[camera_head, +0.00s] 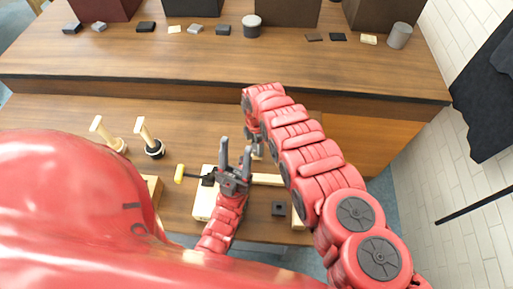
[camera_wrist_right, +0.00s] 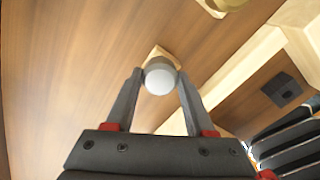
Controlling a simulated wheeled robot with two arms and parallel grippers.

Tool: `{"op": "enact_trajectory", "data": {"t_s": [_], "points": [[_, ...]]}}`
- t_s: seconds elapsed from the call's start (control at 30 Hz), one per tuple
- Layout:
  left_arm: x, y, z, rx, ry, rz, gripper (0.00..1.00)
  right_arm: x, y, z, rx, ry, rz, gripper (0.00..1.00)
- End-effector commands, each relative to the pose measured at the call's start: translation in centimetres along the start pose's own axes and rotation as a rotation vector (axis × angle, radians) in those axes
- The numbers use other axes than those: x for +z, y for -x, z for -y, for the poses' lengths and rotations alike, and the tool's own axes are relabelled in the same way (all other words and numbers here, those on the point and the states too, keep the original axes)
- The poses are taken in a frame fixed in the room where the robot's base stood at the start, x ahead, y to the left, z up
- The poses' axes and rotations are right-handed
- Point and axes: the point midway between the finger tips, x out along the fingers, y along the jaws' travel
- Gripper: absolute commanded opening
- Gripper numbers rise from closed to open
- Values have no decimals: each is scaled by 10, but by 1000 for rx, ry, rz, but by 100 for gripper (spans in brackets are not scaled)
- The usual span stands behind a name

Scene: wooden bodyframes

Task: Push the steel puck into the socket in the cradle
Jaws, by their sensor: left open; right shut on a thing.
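In the right wrist view a grey cylinder with a pale round face (camera_wrist_right: 160,80) sits between the fingertips of my right gripper (camera_wrist_right: 160,74), which is shut on it. It looks like steel, but I cannot tell for sure that it is the puck. A small square wooden piece (camera_wrist_right: 157,53) shows just behind it. In the head view my right gripper (camera_head: 258,147) is partly hidden by its arm. My left gripper (camera_head: 235,152) is open, fingers pointing away, just left of it. Pale wooden frame bars (camera_head: 268,180) lie below; I cannot make out the socket.
A yellow-headed tool (camera_head: 180,173) lies left of my left gripper. A dark square block (camera_head: 278,208) is at the right. A raised shelf (camera_head: 200,60) behind holds bins and small parts.

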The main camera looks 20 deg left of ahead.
Motion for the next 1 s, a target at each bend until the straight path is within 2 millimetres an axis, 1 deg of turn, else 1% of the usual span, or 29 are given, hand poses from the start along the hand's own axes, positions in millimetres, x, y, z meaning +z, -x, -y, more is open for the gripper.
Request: {"op": "enact_trajectory", "data": {"t_s": [0.57, 1.0], "points": [[-1, -7, 0, 0, 0, 0, 50, 1, 9, 0, 1, -2, 1, 0], [-4, -22, 1, 0, 0, 0, 50, 1, 32, -1, 3, -2, 1, 0]]}}
